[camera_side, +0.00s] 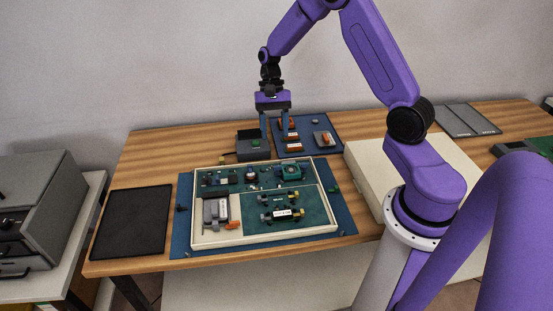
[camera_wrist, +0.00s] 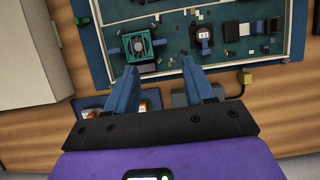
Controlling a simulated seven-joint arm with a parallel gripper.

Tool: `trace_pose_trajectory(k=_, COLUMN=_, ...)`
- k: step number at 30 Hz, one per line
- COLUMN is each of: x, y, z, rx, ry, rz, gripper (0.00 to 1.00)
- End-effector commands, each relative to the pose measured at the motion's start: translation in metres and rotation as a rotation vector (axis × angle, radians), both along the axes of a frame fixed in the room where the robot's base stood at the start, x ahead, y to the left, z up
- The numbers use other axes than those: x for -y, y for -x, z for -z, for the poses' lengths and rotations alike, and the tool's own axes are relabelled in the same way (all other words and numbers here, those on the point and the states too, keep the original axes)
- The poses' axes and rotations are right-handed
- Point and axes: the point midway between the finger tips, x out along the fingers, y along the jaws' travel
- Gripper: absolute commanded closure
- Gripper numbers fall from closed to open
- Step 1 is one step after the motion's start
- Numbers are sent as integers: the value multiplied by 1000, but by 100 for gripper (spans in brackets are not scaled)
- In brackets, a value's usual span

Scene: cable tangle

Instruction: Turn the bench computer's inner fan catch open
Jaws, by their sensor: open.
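The bench computer (camera_side: 335,195) is an open, cream-walled case on a blue mat. Its circuit board shows at the top of the wrist view (camera_wrist: 175,25).
A dark grey box (camera_side: 253,146) with a cable stands behind the case, near my fingers. A blue tray (camera_side: 328,122) with orange-marked parts lies right of it. A black mat (camera_side: 132,222) lies left, and a large cream box (camera_side: 385,165) stands right.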

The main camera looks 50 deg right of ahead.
Motion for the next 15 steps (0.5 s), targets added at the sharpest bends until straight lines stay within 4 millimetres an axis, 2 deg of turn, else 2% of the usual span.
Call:
trace_pose_trajectory(k=9, x=-16, y=17, z=54, rx=-3, ry=-1, rz=-1, gripper=47)
trace_pose_trajectory(k=15, x=-22, y=23, z=76, rx=-2, ry=0, rz=1, gripper=47)
